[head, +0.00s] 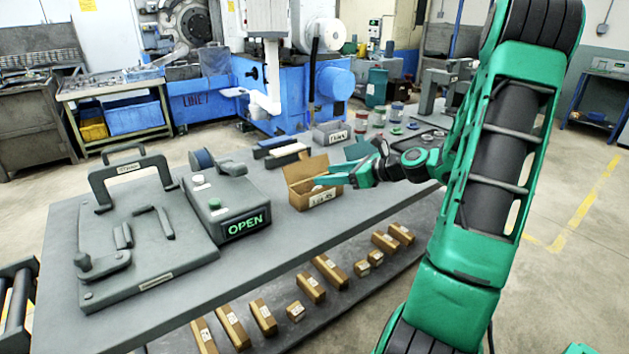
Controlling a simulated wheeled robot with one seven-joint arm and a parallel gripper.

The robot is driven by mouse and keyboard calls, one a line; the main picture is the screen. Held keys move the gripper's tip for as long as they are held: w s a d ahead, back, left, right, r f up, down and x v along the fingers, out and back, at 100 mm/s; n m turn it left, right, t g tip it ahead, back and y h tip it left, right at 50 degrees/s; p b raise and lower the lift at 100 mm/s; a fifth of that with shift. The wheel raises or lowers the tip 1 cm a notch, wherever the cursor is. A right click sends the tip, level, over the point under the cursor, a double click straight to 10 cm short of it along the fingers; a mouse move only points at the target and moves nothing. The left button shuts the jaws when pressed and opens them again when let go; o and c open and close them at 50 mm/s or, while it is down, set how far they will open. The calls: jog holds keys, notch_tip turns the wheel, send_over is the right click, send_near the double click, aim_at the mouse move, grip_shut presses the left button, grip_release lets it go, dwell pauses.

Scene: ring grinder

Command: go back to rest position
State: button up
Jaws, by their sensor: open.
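My gripper (347,177), green with dark parts, is at the end of my arm, low over the grey table (130,305). Its fingers are open and point left, at the right side of an open cardboard box (303,193) with a printed label. The fingertips overlap the box's opening in this view; I cannot tell whether they touch it. A light item shows inside the box, partly hidden by the gripper. My green arm fills the right of the picture.
A grey fixture with a handle (125,167) and a control box with a lit OPEN sign (247,226) stand on the left of the table. Several small boxes (312,286) lie on the lower shelf. A blue machine (250,75) stands behind. Clear floor (560,190) lies right of my arm.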

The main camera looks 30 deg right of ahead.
jog(key=v, duration=0.8)
jog(key=shift+s+d, duration=0.15)
jog(key=shift+s, duration=0.1)
